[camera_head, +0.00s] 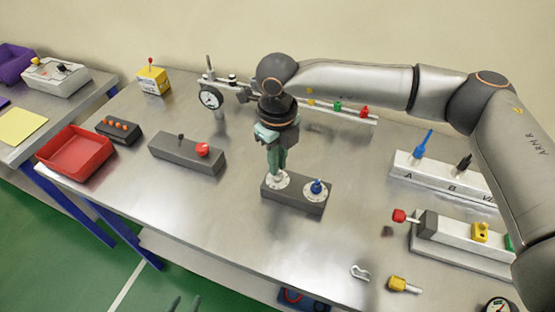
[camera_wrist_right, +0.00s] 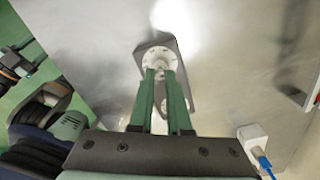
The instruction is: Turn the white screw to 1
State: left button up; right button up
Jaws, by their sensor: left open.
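The dark block (camera_head: 297,204) stands on the metal table and carries two round white dials. The white screw (camera_head: 276,180) is on its left dial and the blue screw (camera_head: 316,187) on its right dial. My right gripper (camera_head: 277,168) points down at the white screw, its green fingers close together on the knob. In the right wrist view the fingertips (camera_wrist_right: 159,74) lie on either side of the white screw (camera_wrist_right: 161,62), which they partly hide. The dial markings are too small to read. My left gripper (camera_head: 184,302) is open at the bottom edge, away from the block.
A grey box with a red button (camera_head: 203,150) stands left of the block. A rail with a gauge (camera_head: 211,98) lies behind my right arm. The lettered block with pegs (camera_head: 421,169) and a white fixture (camera_head: 455,243) stand right. A metal clip (camera_head: 360,272) lies in front.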

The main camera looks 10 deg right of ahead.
grip_shut()
